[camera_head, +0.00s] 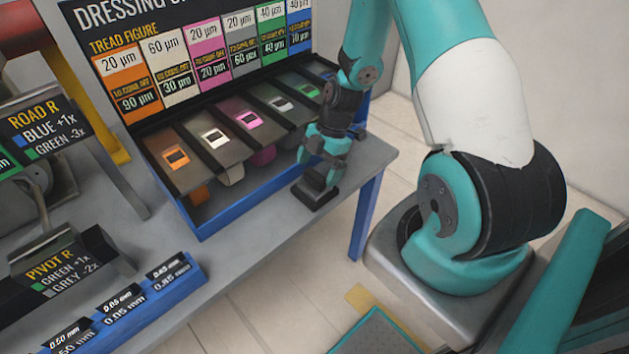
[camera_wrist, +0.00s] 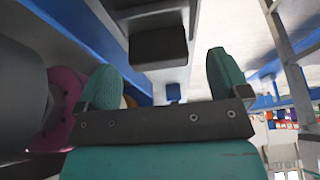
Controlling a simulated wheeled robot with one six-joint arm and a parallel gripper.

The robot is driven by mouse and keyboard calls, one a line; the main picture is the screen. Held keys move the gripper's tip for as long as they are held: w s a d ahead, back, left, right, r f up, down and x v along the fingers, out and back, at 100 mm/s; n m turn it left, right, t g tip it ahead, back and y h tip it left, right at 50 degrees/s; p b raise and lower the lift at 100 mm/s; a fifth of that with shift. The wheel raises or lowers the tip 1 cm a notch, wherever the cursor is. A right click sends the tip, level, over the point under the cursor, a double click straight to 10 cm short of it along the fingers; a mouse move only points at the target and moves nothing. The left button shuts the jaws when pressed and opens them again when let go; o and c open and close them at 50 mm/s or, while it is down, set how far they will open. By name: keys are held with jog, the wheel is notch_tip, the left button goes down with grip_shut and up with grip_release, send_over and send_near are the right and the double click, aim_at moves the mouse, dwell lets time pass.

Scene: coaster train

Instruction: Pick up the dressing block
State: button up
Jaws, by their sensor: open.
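A dark, block-shaped piece (camera_head: 316,196), which I take to be the dressing block, sits at the right end of the grey bench, in front of the blue rack. My gripper (camera_head: 319,178) is right above it, so part of it is hidden. In the wrist view a dark block (camera_wrist: 158,45) shows ahead, between and beyond the teal fingertips of my gripper (camera_wrist: 166,72). The fingers are spread and nothing is gripped between them. I cannot tell whether the fingertips touch the block.
A blue rack (camera_head: 222,224) with sloped dark slots and coloured tags stands close behind my gripper, under a lettered board (camera_head: 172,60). A pink piece (camera_wrist: 62,105) is close on the left in the wrist view. Labelled machines (camera_head: 62,265) fill the bench's left.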

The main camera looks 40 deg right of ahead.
jog(key=shift+x, duration=1.4)
jog(key=c, duration=1.3)
jog(key=shift+r, duration=0.1)
